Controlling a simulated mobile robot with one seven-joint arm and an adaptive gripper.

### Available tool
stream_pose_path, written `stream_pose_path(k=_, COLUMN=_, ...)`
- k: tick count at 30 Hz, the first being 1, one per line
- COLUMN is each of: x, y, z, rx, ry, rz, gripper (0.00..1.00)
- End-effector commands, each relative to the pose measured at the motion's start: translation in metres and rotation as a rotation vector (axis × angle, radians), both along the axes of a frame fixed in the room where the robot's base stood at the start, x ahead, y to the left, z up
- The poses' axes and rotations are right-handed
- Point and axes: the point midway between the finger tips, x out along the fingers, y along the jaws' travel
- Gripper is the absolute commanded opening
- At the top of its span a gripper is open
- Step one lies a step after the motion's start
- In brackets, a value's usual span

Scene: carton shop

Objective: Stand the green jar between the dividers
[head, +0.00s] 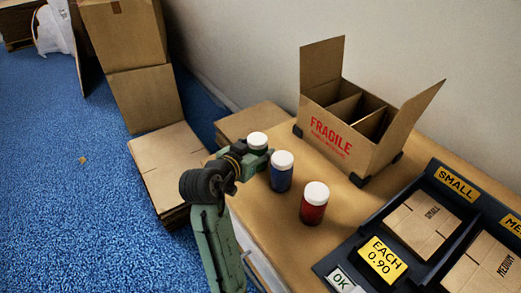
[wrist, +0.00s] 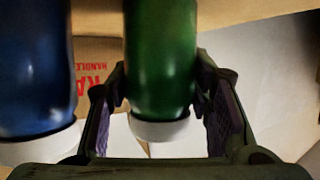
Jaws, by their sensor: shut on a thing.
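The green jar (wrist: 162,60) is between the two fingers of my gripper (wrist: 164,88) in the wrist view, with its white lid lowest in that picture. In the head view its white lid (head: 257,140) shows above my gripper (head: 252,158), which hides most of its body. My gripper is shut on the jar at the left edge of the table. I cannot tell whether the jar touches the table. The open carton marked FRAGILE (head: 333,143) stands at the back, with cardboard dividers (head: 344,107) inside and two flaps raised. The visible compartments look empty.
A blue jar (head: 281,176) stands close to the right of my gripper, and a red jar (head: 314,208) is in front of it. A dark tray (head: 414,222) with flat cartons and price labels is at the right. Bare table (head: 256,211) lies around the jars.

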Motion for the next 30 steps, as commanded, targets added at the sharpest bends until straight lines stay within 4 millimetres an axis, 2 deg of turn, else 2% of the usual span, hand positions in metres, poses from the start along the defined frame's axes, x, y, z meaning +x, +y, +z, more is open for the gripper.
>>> stream_pose_path(k=8, x=0.0, y=0.0, z=-0.003, rx=0.0, ry=0.001, rz=0.0, gripper=0.13)
stream_pose_path(k=9, x=0.0, y=0.0, z=-0.002, rx=0.0, ry=0.002, rz=0.0, gripper=0.49)
stream_pose_path(k=12, x=0.0, y=0.0, z=-0.002, rx=0.0, ry=0.002, rz=0.0, gripper=0.55)
stream_pose_path(k=23, x=-0.001, y=0.001, z=0.003, rx=0.0, ry=0.001, rz=0.001, gripper=0.55)
stream_pose_path(k=26, x=-0.011, y=0.007, z=0.006, rx=0.0, ry=-0.001, rz=0.004, gripper=0.55)
stream_pose_path(k=30, x=-0.035, y=0.02, z=0.017, rx=0.002, ry=-0.004, rz=0.005, gripper=0.55)
